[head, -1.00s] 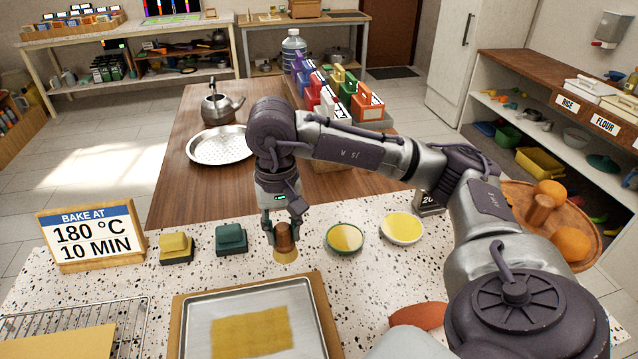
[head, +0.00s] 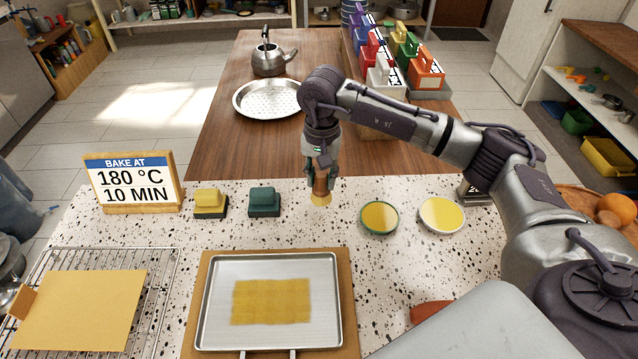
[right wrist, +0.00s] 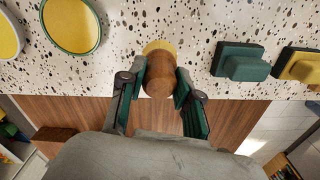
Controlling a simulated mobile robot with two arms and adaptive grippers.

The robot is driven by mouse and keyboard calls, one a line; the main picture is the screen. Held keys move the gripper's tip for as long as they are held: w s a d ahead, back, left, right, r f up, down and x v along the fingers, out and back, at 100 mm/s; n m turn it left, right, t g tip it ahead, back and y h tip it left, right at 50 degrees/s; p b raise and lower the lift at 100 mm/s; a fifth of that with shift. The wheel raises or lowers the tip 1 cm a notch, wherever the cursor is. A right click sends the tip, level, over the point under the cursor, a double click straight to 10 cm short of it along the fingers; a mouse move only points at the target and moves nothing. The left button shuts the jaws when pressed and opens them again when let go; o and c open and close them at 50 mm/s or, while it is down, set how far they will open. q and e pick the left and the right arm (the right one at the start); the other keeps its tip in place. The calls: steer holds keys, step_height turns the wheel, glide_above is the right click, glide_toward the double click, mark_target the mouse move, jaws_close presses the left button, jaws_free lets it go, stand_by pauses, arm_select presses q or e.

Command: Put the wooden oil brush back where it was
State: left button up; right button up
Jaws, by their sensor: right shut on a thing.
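The wooden oil brush (head: 320,188) has a brown round handle and pale yellow bristles. My right gripper (head: 321,178) is shut on its handle, with the bristles pointing down over the speckled counter, near its far edge. In the right wrist view the brush handle (right wrist: 160,76) sits between the two fingers of my right gripper (right wrist: 160,84), with the bristles beyond it. I cannot tell whether the bristles touch the counter. The brush is between a dark green block (head: 264,202) and a green-rimmed bowl of yellow liquid (head: 380,218). My left gripper is out of view.
A metal tray (head: 215,335) with a yellow sheet lies in front. A white bowl (head: 442,215), a yellow block (head: 210,203) and a baking sign (head: 132,183) stand on the counter (head: 335,232). A wire rack (head: 165,290) is at left. A wooden table (head: 225,140) lies beyond.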

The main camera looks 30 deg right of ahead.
mark_target(318, 190)
steer(key=shift+w+a+f, duration=0.2)
steer(key=shift+w+f, duration=0.1)
steer(key=shift+f, duration=0.05)
step_height(318, 190, down, 3)
steer(key=shift+f+p, duration=0.1)
steer(key=shift+p, duration=0.8)
steer(key=shift+f, duration=0.3)
steer(key=shift+f+b, duration=0.2)
steer(key=shift+b, duration=0.2)
steer(key=o, duration=1.1)
steer(key=shift+r, duration=0.1)
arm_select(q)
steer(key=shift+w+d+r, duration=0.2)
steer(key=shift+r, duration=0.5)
